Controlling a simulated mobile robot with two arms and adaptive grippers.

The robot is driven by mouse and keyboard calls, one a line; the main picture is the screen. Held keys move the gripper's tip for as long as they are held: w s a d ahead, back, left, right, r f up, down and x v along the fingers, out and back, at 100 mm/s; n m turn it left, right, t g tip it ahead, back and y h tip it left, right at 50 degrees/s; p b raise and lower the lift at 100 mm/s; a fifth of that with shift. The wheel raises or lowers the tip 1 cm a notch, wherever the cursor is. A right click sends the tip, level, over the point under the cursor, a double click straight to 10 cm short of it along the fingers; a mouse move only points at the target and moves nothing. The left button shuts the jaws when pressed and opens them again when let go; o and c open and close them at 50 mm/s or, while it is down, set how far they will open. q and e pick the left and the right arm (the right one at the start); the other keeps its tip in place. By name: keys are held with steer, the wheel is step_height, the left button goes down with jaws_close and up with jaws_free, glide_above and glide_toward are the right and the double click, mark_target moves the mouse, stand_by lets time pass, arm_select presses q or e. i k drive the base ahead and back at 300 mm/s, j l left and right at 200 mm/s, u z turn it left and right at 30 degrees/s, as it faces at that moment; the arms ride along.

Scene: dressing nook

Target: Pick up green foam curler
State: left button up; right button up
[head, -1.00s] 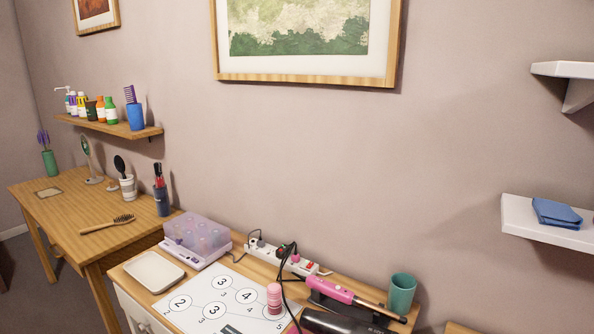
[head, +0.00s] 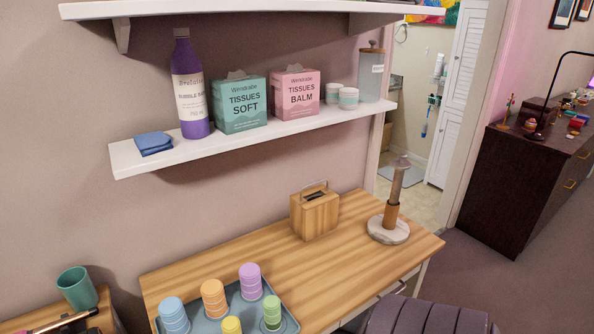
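A green foam curler (head: 272,312) stands upright at the right front of a blue-grey tray (head: 232,296) on the wooden desk, low in the head view. A purple curler (head: 250,281), an orange curler (head: 214,299), a blue curler (head: 173,315) and a yellow curler (head: 231,325) stand in the same tray. The frame's bottom edge cuts off the tray's front. Neither of my grippers is in view.
The desk (head: 340,255) has free room right of the tray. A wooden box (head: 315,213) and a marble-based stand (head: 389,229) are at its back. A white shelf (head: 300,124) with bottle and tissue boxes hangs above. A dark padded seat (head: 425,316) is in front.

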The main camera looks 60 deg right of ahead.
mark_target(272, 306)
steer(key=z, duration=1.6)
